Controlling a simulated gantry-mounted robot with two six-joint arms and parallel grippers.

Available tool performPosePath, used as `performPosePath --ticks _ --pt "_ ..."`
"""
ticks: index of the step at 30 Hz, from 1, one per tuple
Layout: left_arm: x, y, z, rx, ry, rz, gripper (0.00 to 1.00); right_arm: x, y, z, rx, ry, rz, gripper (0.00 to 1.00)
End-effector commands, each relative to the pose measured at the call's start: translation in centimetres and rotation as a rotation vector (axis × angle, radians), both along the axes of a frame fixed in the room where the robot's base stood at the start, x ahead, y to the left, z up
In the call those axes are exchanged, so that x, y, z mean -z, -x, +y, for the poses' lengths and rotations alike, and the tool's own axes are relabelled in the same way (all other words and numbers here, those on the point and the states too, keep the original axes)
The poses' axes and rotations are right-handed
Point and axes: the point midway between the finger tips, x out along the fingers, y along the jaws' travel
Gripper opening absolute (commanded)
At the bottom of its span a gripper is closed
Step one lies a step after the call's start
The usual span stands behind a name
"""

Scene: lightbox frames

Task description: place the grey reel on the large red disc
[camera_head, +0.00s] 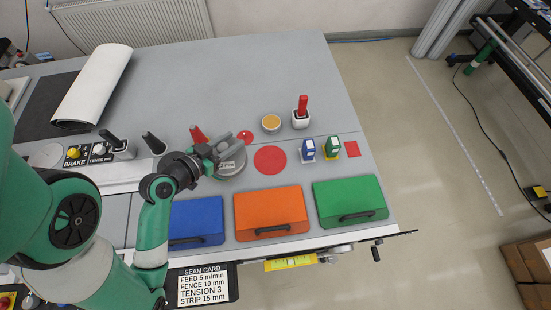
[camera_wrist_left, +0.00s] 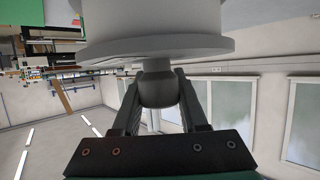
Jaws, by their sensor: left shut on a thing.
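The grey reel (camera_head: 232,167) is left of the large red disc (camera_head: 270,160) in the head view, apart from it in the picture. My left gripper (camera_head: 224,147) is at the reel. In the left wrist view my left gripper (camera_wrist_left: 158,92) is shut on the small knob of the grey reel (camera_wrist_left: 155,48), whose wide flange and body fill the top middle. I cannot tell how far the reel is above the table. The large red disc lies flat and bare. My right gripper is not in view.
Blue (camera_head: 197,221), orange (camera_head: 271,212) and green (camera_head: 350,201) cases line the front edge. A small red disc (camera_head: 245,137), a tan-topped round pot (camera_head: 271,124), a red-handled tool in a white holder (camera_head: 301,116), small blue (camera_head: 308,149) and green (camera_head: 332,146) boxes and a red square (camera_head: 352,149) surround the large disc.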

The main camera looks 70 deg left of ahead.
Motion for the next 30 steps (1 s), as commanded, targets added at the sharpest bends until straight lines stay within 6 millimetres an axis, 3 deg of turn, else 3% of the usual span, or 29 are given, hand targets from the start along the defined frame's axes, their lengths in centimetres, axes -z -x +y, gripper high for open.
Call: performPosePath --ticks 5,8,11,18,21,25,30 --pt "0.1 0.1 0.3 -0.013 -0.002 -0.001 0.00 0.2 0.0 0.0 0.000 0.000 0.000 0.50" --pt "0.9 -0.8 0.3 -0.004 -0.003 0.000 0.00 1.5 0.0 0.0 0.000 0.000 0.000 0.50" --pt "1.8 -2.5 0.4 -0.001 -0.009 -0.009 0.00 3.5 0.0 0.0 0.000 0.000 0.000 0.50" --pt "4.5 -9.2 1.0 -0.001 -0.005 -0.005 0.00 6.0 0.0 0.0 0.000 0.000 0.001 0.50" --pt "7.5 -11.0 1.3 -0.006 -0.003 -0.004 0.00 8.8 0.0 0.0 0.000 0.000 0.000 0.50" --pt "8.8 -12.6 1.5 -0.010 0.001 -0.001 0.00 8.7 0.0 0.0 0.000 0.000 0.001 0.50" --pt "9.3 -13.3 1.6 -0.012 -0.001 -0.002 0.00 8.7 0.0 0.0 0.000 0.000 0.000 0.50"
